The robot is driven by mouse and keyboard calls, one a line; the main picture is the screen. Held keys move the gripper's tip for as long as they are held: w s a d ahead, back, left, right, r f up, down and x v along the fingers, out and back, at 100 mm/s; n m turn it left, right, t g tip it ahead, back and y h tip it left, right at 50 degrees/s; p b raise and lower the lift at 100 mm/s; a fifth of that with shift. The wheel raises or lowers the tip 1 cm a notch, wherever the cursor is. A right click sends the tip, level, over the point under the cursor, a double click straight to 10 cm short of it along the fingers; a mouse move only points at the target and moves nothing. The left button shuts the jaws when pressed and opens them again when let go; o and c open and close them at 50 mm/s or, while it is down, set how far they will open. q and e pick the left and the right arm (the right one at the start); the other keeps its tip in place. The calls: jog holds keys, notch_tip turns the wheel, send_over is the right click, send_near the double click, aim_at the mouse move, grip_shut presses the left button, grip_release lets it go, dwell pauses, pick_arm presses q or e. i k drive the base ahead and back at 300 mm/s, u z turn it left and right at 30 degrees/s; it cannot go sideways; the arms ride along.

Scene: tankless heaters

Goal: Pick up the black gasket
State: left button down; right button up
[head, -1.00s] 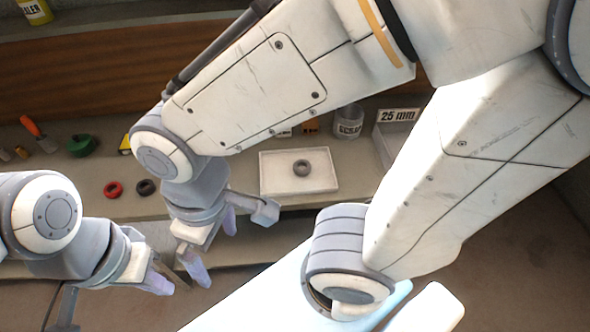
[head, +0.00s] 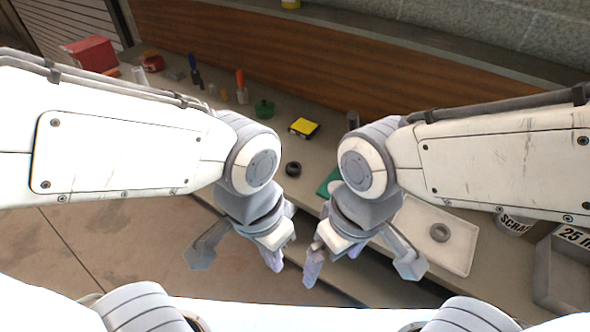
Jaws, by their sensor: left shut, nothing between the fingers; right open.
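A black gasket (head: 293,169), a small dark ring, lies flat on the bench in the head view, just right of my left wrist. Another dark grey ring (head: 440,232) lies on a white tray (head: 462,262) to the right. My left gripper (head: 276,261) points down, shut and empty, below the black gasket in the picture and apart from it, near the bench's front edge. My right gripper (head: 333,262) is open and empty, pointing down beside it. My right forearm covers part of the bench and the tray's left end.
A green object (head: 328,183) is partly hidden behind my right wrist. A yellow and black item (head: 304,127), a green round item (head: 264,109) and an orange-handled tool (head: 241,86) stand farther back. A grey bin (head: 566,275) labelled "25 m" is at the far right.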

aim_at(293, 173)
jog(key=u, duration=0.05)
jog(key=k, duration=0.6)
jog(key=u, duration=0.55)
jog(key=i, duration=0.45)
jog(key=u, duration=0.5)
jog(key=i, duration=1)
jog(key=z, duration=0.5)
